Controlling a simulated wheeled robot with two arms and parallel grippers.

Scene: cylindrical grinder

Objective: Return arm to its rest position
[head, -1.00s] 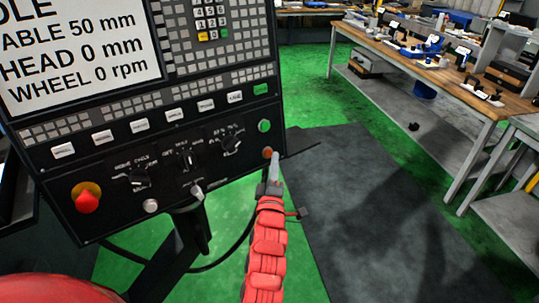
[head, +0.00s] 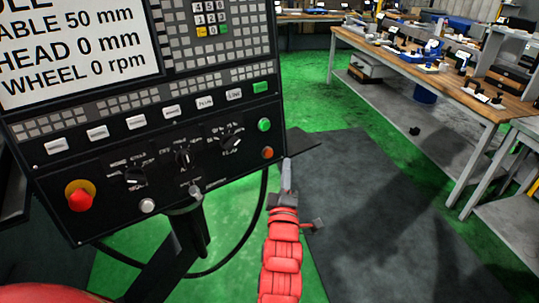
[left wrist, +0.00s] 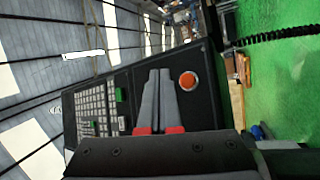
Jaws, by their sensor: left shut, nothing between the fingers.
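My left gripper (head: 287,177) is shut and empty. In the head view it is just below and to the right of the control panel's lower right corner, apart from the panel. My red-covered left arm reaches up to it from the bottom. The control panel (head: 105,190) fills the left of the head view. An orange button (head: 267,153) sits at its lower right, below a green button (head: 264,125). In the left wrist view, the shut fingers (left wrist: 158,85) point at the panel, with the orange button (left wrist: 188,81) just right of the tips. My right gripper is not in view.
A red emergency stop knob (head: 80,197) stands out at the panel's lower left. A black cable (head: 262,215) hangs below the panel. A dark mat (head: 385,220) lies on the green floor to the right. A workbench (head: 440,80) with several items stands beyond it.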

